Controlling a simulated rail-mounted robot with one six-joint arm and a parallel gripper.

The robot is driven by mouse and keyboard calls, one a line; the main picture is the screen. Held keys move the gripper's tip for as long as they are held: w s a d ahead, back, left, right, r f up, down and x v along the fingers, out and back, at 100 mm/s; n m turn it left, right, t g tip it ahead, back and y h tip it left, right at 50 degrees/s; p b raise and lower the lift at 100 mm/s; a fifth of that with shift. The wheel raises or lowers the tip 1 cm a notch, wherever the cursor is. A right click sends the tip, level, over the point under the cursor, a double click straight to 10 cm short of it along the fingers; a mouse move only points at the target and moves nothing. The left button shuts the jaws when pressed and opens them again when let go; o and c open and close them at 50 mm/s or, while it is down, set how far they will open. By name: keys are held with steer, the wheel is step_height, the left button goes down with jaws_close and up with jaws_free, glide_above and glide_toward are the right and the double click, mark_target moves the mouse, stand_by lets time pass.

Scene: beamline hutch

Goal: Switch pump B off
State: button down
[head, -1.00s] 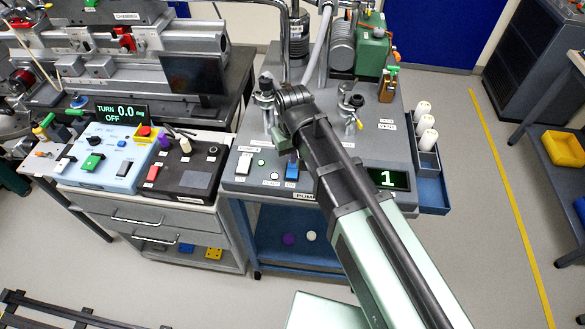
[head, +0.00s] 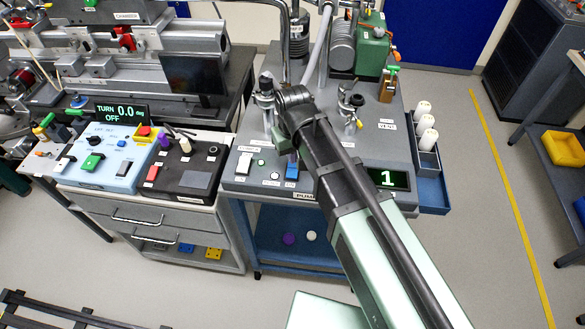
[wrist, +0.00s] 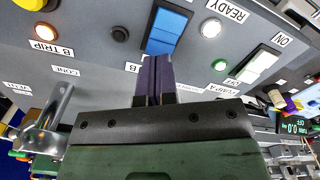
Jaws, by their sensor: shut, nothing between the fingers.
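The pump panel carries a blue rocker switch (wrist: 168,30), which also shows in the head view (head: 292,171). The label beside it is mostly covered by my gripper; only a "B" shows. My gripper (wrist: 158,58) is shut and empty, its dark purple fingertips together at the near end of the blue rocker. I cannot tell whether they touch it. In the head view my arm comes down over the panel behind the switch, and the fingers are hard to make out. A white rocker (wrist: 262,63) labelled PUMP A sits beside it.
A glowing READY lamp (wrist: 210,28) lies between the rockers. An orange B TRIP lamp (wrist: 45,32) is on the other side. A green display (head: 386,179) reads 1 at the panel's right.

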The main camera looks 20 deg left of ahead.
mark_target(294, 167)
steer(key=shift+f+b, duration=1.2)
steer(key=shift+f, duration=0.05)
stand_by(0.3)
steer(key=shift+r, duration=0.15)
step_height(294, 167, up, 7)
steer(key=p, duration=0.7)
steer(key=shift+s+d, duration=0.15)
steer(key=shift+s, duration=0.15)
steer(key=s+d+m, duration=0.2)
steer(key=d+m, duration=0.5)
steer(key=d, duration=2.5)
steer(key=shift+m, duration=0.3)
